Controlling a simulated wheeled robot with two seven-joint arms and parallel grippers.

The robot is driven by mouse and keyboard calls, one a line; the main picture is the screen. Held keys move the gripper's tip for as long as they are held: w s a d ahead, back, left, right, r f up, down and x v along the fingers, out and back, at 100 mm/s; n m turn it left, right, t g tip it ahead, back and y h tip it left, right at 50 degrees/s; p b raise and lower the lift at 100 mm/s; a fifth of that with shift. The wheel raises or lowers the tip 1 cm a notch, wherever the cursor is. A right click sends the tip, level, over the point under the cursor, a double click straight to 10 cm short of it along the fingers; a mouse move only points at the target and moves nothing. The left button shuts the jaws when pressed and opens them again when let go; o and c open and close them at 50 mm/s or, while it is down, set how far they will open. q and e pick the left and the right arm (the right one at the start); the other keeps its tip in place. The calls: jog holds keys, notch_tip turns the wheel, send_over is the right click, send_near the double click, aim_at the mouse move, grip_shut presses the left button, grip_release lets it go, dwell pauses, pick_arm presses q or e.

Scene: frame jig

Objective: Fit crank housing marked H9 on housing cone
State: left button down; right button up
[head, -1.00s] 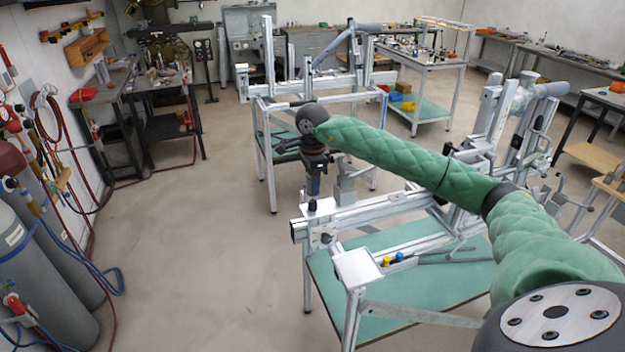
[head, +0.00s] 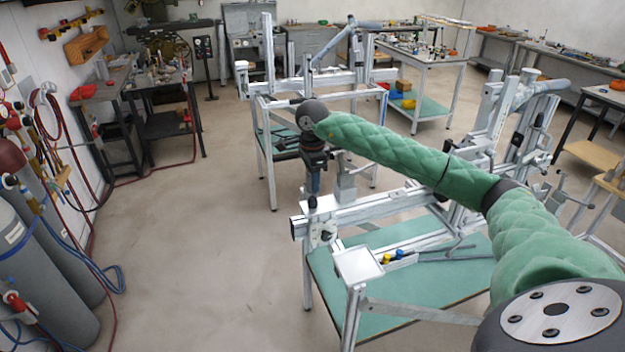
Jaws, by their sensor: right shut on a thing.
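My right gripper (head: 313,188) points down over the left end of the near frame jig (head: 390,208), at the end of my green padded arm. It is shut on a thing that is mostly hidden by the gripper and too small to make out. A small dark piece (head: 312,203) shows right under the fingers, at the top of the beam's end. I cannot tell whether it is the crank housing, and no H9 mark can be read. I cannot make out the housing cone. Whether the held thing touches the jig cannot be told. My left gripper is not in view.
A second jig frame (head: 320,85) stands behind. Gas cylinders (head: 40,270) and hoses line the left wall. The floor (head: 200,240) left of the jig is clear.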

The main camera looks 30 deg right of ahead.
aim_at(312, 197)
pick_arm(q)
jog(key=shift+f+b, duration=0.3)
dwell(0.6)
